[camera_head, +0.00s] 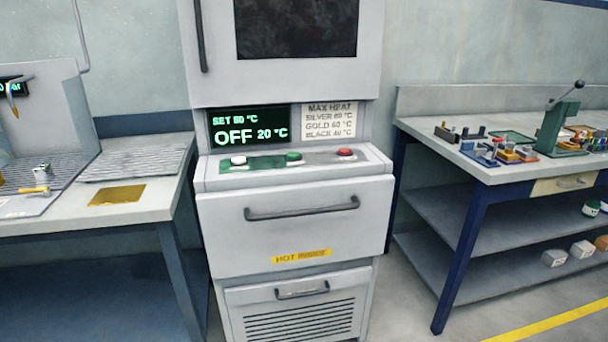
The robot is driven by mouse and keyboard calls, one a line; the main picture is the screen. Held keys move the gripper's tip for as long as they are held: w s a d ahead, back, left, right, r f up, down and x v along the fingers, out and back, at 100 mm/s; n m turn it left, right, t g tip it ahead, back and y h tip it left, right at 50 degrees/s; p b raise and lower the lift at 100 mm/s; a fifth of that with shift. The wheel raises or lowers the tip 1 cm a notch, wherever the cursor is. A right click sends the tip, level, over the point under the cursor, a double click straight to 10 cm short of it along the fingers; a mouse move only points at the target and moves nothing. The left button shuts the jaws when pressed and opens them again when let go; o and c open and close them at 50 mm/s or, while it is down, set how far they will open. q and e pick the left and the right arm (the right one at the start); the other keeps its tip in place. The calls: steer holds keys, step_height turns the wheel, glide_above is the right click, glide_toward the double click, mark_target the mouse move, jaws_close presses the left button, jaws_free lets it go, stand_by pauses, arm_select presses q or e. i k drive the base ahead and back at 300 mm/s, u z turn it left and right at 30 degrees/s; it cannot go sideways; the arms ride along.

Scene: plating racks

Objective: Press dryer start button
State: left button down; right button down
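The dryer (295,218) is a tall light-grey cabinet in the middle of the head view. Its display (249,126) reads SET 60 °C, OFF, 20 °C, though the set figure is a little blurred. A sloped panel (325,166) below it carries a white button (238,160) on the left, a green button (293,156) in the middle and a red button (345,153) on the right. A label (329,121) beside the display lists maximum heats for silver, gold and black. Neither of my grippers shows in this view.
A bench (150,209) with a ribbed drain board and a yellow mat (118,195) stands at the left. A blue-legged workbench (471,184) with tools and small parts stands at the right. The dryer's front drawer handle (302,209) sticks out below the panel. The space before the panel is clear.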

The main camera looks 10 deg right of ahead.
mark_target(291, 155)
steer(key=u, duration=0.9)
steer(key=i, duration=1.4)
steer(key=z, duration=0.9)
